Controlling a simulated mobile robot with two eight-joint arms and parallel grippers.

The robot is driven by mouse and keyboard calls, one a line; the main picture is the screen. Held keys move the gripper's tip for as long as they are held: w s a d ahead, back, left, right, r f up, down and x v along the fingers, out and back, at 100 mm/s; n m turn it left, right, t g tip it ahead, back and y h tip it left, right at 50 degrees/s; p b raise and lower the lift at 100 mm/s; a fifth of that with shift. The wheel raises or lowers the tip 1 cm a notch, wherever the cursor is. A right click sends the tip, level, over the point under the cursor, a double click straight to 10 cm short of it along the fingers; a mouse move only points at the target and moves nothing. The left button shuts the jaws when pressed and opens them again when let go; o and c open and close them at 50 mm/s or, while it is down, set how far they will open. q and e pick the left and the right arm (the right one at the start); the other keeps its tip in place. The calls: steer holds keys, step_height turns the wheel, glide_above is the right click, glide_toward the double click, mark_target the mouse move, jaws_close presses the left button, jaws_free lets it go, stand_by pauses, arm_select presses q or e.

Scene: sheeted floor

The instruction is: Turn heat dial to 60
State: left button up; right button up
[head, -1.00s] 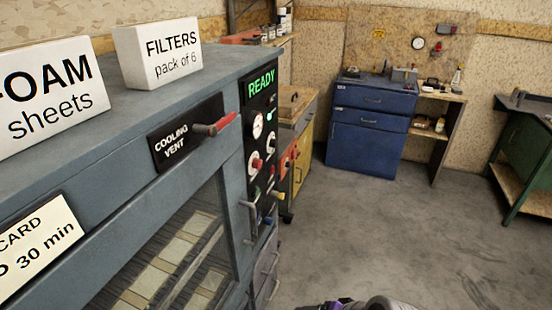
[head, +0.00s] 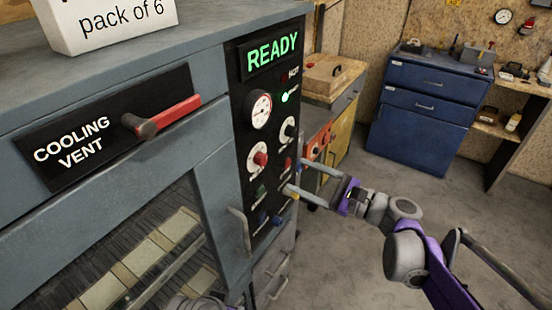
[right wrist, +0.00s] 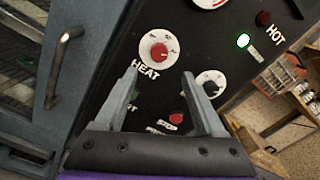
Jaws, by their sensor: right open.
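The heat dial (head: 258,158) is a white disc with a red knob on the black control panel (head: 250,205). In the right wrist view the heat dial (right wrist: 158,50) shows above the word HEAT, with small marks around its rim. My right gripper (head: 297,178) is open and empty in front of the panel, to the right of and slightly below the heat dial. In the right wrist view its two fingers (right wrist: 160,78) point towards the dial, which is apart from them.
A second white dial with a dark knob (head: 287,130) and a gauge (head: 261,110) are near the heat dial. Small buttons and a door handle (head: 240,230) lie below. A red cooling vent lever (head: 165,112) juts out at left. Open floor (head: 370,230) is to the right.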

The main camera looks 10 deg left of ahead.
mark_target(265, 161)
steer(key=x, duration=0.9)
steer(key=shift+a+p, duration=0.3)
steer(key=shift+a, duration=0.05)
jaws_close()
